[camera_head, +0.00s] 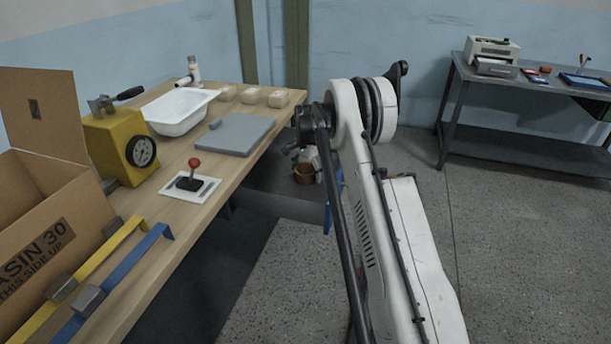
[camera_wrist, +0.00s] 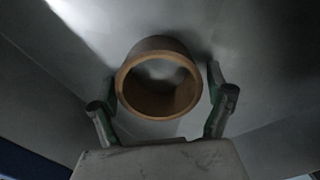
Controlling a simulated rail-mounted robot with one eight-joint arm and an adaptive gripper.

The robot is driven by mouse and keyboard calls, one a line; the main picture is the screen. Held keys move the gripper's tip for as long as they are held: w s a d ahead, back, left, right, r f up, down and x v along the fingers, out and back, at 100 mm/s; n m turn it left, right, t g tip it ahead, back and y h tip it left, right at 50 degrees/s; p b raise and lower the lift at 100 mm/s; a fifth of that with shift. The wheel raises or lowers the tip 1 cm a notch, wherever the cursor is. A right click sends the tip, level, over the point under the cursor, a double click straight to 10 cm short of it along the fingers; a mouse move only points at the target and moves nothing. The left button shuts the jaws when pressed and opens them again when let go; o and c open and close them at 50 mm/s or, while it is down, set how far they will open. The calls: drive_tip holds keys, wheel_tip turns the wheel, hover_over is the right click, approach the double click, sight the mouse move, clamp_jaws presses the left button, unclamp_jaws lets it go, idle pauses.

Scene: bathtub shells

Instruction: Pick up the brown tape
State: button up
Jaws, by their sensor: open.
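The brown tape (camera_wrist: 163,104) is a thick ring in the middle of the wrist view, with its round opening facing the camera. It rests against a grey surface. My gripper (camera_wrist: 160,75) is open, with one finger on each side of the tape. A gap shows between each finger and the ring in the picture; contact is hard to judge. In the head view a small brown round thing (camera_head: 304,174), which looks like the tape, shows low beside the workbench. My gripper is small and partly hidden behind my arm there.
Grey walls surround the tape in the wrist view. The wooden workbench (camera_head: 228,172) at left carries a cardboard box (camera_head: 50,200), a yellow device (camera_head: 112,150), a white basin (camera_head: 180,112) and a grey slab (camera_head: 235,133). A dark table (camera_head: 500,85) stands far right. Floor between is open.

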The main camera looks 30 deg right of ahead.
drive_tip(key=c, duration=1.3)
drive_tip(key=shift+r, duration=0.15)
